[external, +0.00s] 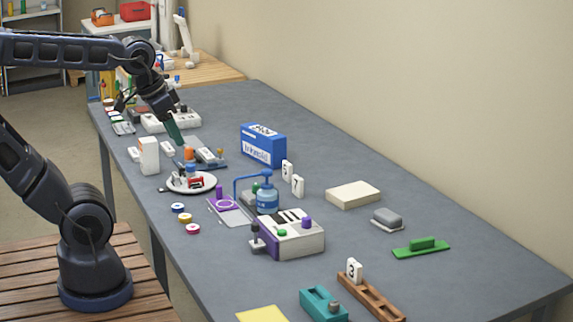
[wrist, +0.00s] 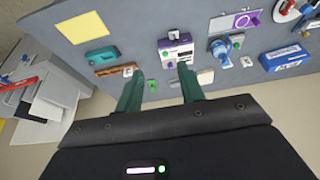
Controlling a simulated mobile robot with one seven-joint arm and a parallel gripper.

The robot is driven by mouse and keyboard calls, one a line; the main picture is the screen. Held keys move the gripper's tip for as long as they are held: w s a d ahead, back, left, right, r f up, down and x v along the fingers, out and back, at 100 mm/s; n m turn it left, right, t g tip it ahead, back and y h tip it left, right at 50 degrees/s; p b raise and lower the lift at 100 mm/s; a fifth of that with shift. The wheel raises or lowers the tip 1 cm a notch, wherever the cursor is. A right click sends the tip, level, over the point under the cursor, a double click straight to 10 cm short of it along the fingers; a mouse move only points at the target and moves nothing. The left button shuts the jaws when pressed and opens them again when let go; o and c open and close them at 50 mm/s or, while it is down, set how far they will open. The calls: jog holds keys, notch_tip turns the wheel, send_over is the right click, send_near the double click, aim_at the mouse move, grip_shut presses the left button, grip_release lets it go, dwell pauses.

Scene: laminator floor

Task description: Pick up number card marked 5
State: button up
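Several small white number cards stand on the grey table. In the external view, one upright card (external: 297,186) seems to read 7, and another card (external: 287,170) stands just behind it with an unclear digit. A third card (external: 354,270) stands on the brown rack (external: 372,295) at the front; its digit is too small to read surely. I cannot tell which card is marked 5. My gripper (external: 175,133) is above the far left part of the table, away from these cards. In the wrist view its two green fingers (wrist: 158,88) are apart with nothing between them.
A blue box (external: 263,146), a blue pump bottle (external: 267,199) and a purple-and-white machine (external: 291,236) crowd the middle. A white plate (external: 178,187) with small items lies left. Bare table lies toward the right rear edge, beside the wall.

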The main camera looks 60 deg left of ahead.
jog(key=w+a+r+n+g, duration=0.1)
jog(key=w+a+r+n, duration=0.3)
jog(key=w, duration=0.8)
jog(key=w+a+n+g, duration=0.1)
jog(key=w+a+n, duration=0.2)
jog(key=w+a, duration=0.55)
jog(key=n+g, duration=0.3)
jog(key=n, duration=0.8)
send_over(287, 163)
jog(key=f, duration=2.7)
jog(key=shift+w+d+f, duration=0.2)
jog(key=shift+d+f, duration=0.1)
jog(key=shift+d, duration=0.05)
jog(key=shift+a+f, duration=0.2)
jog(key=shift+f, duration=0.3)
jog(key=shift+s+a+f, duration=0.1)
jog(key=shift+f, duration=2.45)
jog(key=shift+s+a+f, duration=0.1)
jog(key=shift+f, duration=2.45)
grip_shut()
